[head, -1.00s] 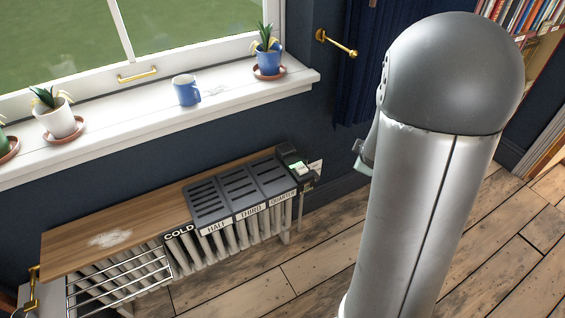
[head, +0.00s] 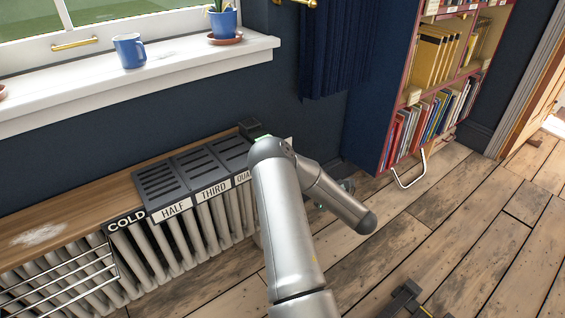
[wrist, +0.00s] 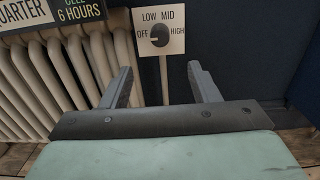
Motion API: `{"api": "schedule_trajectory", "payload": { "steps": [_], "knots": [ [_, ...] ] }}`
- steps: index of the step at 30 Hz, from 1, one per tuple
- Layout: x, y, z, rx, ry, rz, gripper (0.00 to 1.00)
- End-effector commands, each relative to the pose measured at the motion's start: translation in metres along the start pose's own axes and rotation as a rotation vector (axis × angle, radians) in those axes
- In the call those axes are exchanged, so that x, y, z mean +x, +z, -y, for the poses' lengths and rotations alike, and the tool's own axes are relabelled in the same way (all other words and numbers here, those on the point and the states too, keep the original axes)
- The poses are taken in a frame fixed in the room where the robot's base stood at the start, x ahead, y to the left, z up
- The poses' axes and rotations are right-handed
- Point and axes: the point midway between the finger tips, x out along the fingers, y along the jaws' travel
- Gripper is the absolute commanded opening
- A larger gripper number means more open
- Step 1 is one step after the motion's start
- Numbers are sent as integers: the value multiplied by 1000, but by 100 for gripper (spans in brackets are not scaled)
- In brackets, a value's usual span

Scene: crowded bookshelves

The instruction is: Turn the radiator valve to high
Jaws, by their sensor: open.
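The radiator valve dial (wrist: 176,47) is a pale plate marked OFF, LOW, MID and HIGH, with a dark round knob (wrist: 159,36) at its middle. A light mark on the knob seems to lie on the left, toward OFF. A thin pale pole stands below the plate. My gripper (wrist: 159,70) is open and empty, its two fingers on either side of the pole in the wrist picture, below the knob and apart from it. In the head view my arm hides the dial and most of the gripper.
The ribbed radiator (head: 205,220) stands left of the dial, with labelled dark trays (head: 200,172) and a wooden board (head: 70,215) on top. A blue mug (head: 129,50) is on the windowsill. A bookshelf (head: 385,125) stands right.

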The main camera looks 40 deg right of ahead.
Motion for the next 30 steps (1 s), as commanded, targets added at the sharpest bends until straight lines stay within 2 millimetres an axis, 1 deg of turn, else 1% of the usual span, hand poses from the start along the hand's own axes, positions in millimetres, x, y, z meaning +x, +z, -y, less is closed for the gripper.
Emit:
{"api": "schedule_trajectory", "payload": {
  "steps": [1, 3, 5, 11, 18, 24, 27, 30],
  "knots": [
    [11, -1, -3, -2, 7, -1, 55],
    [14, -6, 0, 2, -4, -14, 55],
    [19, -7, 1, 4, -7, -16, 55],
    [40, -1, -4, -2, 9, -4, 55],
    [90, -1, -2, 3, 4, 4, 55],
    [127, -1, -2, 4, 3, 3, 55],
    [140, -1, -1, 3, 2, 1, 55],
    [148, 0, -1, 3, 0, 1, 55]
  ]
}}
